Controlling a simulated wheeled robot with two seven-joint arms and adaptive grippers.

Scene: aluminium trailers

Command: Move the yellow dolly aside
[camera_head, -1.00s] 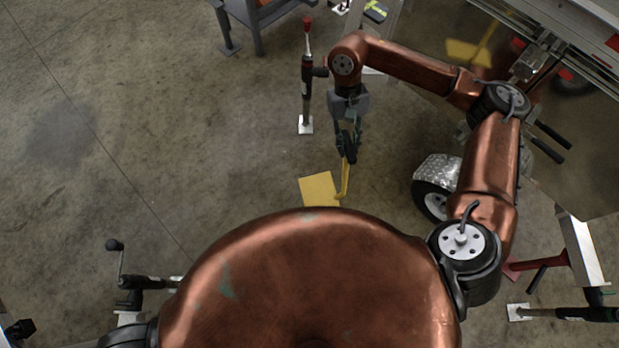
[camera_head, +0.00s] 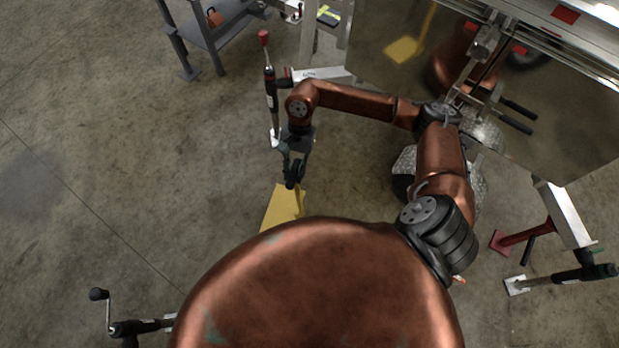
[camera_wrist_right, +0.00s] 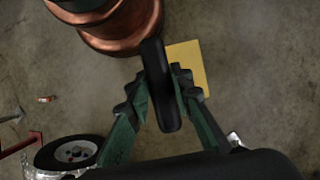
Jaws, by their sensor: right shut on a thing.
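The yellow dolly (camera_head: 283,207) stands on the concrete floor just in front of my body. Its flat yellow plate shows, partly hidden behind my copper body. In the right wrist view its plate (camera_wrist_right: 188,62) lies beyond the fingers, partly covered by a black handle (camera_wrist_right: 158,85). My right gripper (camera_head: 293,172) is above the dolly, with its green fingers (camera_wrist_right: 160,103) closed around this upright black handle. My left gripper is in neither view.
A trailer with a shiny wall (camera_head: 390,60) stands at the right, its wheel (camera_head: 404,172) beside my right arm. A jack stand (camera_head: 270,100) with a red knob is close left of my right wrist. A grey table (camera_head: 222,35) stands at the back.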

